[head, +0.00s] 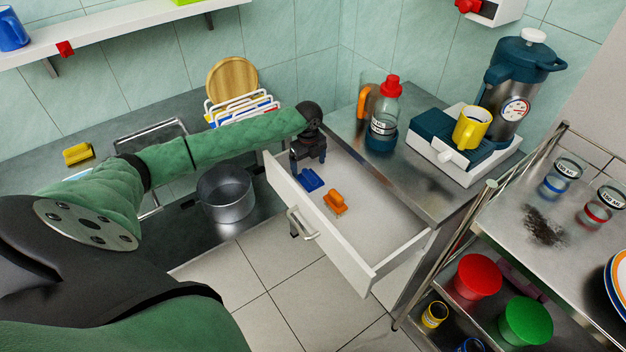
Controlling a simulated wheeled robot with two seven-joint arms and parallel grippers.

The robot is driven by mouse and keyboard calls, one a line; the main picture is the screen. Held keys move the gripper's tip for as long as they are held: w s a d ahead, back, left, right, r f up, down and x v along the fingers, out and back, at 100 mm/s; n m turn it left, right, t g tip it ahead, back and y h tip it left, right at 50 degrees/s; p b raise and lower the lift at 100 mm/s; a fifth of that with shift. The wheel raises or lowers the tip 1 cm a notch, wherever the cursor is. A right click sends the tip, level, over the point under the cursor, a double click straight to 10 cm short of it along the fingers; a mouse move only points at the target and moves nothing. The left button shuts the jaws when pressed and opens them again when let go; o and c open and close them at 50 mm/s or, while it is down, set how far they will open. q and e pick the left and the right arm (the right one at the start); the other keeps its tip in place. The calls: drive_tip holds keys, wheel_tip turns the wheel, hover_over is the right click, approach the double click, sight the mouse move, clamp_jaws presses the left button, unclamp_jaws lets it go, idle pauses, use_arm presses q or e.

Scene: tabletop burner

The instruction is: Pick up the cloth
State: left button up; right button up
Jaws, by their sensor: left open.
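No item is plainly recognisable as a cloth. A small blue item (308,181) and a small orange item (335,202) lie in the open white drawer (380,215); I cannot tell whether either is the cloth. My left arm, in a green sleeve, reaches in from the left. My left gripper (308,163) is open and points down over the drawer's left part, just above the blue item. I cannot tell whether it touches the item. My right gripper is out of view.
A steel pot (225,194) stands left of the drawer. A red-capped bottle (382,125) and a yellow mug (470,128) on a white appliance stand on the counter behind. A metal cart (500,222) with jars is at right. A yellow item (78,153) lies far left.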

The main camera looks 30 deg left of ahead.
sight(309, 174)
use_arm(q)
drive_tip(key=shift+f, duration=0.6)
drive_tip(key=shift+w+d+f+p, duration=0.1)
drive_tip(key=shift+f+p, duration=0.35)
drive_tip(key=shift+f, duration=0.75)
drive_tip(key=shift+w+f+p, duration=0.1)
drive_tip(key=shift+f+p, duration=0.3)
drive_tip(key=shift+f, duration=0.75)
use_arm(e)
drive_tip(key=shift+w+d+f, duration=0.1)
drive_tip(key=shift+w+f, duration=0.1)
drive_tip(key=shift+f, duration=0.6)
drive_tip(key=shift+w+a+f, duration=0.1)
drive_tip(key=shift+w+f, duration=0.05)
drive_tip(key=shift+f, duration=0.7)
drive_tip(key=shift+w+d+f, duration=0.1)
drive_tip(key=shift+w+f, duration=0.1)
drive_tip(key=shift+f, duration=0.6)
use_arm(q)
drive_tip(key=c, duration=1.1)
